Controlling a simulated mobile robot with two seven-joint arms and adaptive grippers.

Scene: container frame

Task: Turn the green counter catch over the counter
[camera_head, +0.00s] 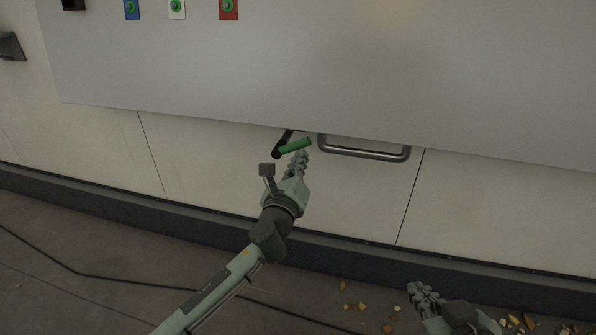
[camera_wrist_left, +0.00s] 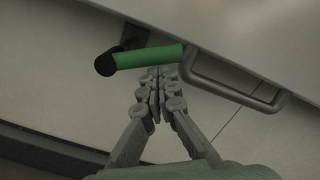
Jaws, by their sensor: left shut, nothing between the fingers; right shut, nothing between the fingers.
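The green counter catch (camera_head: 295,145) is a green handle on a dark pivot, just under the front edge of the grey counter (camera_head: 330,75). It slants slightly up to the right. In the left wrist view the green catch (camera_wrist_left: 148,56) lies just beyond my left fingertips, with its dark pivot end at the left. My left gripper (camera_head: 302,156) is shut and empty, its tips right below the catch; I cannot tell whether they touch. The closed fingers also show in the left wrist view (camera_wrist_left: 158,76). My right gripper (camera_head: 420,291) is shut and empty, low at the right.
A metal bar handle (camera_head: 365,152) is fixed on the panel just right of the catch. Several coloured plates with green buttons (camera_head: 177,7) sit at the top left. Small brownish pieces (camera_head: 390,318) are scattered on the floor near my right gripper.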

